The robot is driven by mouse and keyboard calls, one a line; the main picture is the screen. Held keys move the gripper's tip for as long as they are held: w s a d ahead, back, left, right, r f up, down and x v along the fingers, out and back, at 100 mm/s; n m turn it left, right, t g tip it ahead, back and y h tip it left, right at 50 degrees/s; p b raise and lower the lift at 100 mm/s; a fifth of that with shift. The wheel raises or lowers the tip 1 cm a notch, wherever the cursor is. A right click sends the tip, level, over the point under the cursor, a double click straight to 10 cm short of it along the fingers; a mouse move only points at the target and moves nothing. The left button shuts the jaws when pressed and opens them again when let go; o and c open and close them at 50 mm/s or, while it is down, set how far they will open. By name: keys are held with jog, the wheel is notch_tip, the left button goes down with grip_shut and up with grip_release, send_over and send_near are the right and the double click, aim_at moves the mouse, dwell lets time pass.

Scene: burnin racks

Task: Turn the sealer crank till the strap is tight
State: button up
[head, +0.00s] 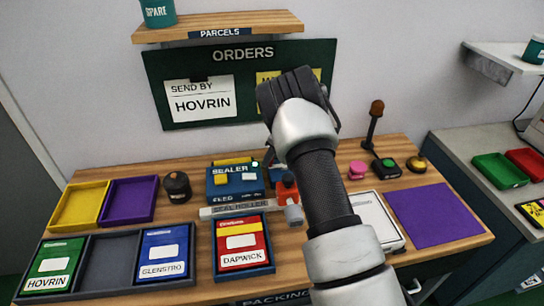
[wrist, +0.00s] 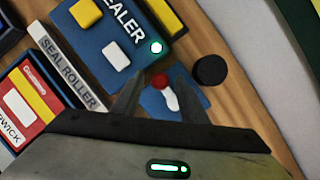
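The blue sealer (head: 235,183) stands mid-table with a yellow and a white button; its green lamp is lit in the wrist view (wrist: 157,47). At its right side, a red knob (wrist: 159,81) on a pale lever (wrist: 171,99) sits over a blue plate; it looks like the crank. My gripper (wrist: 159,74) is over it, two dark fingers apart, with the knob showing between the tips. I cannot tell whether they touch it. An orange-red part (head: 286,188) shows beside my arm. The strap cannot be made out.
The seal roller bar (head: 240,209) lies in front of the sealer, above the red Dapwick packet (head: 240,243). A black disc (wrist: 209,70) is right of the knob. A black knob (head: 177,186) stands left of the sealer. A purple mat (head: 435,214) lies at right.

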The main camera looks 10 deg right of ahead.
grip_shut()
jog(key=shift+w+r, duration=0.1)
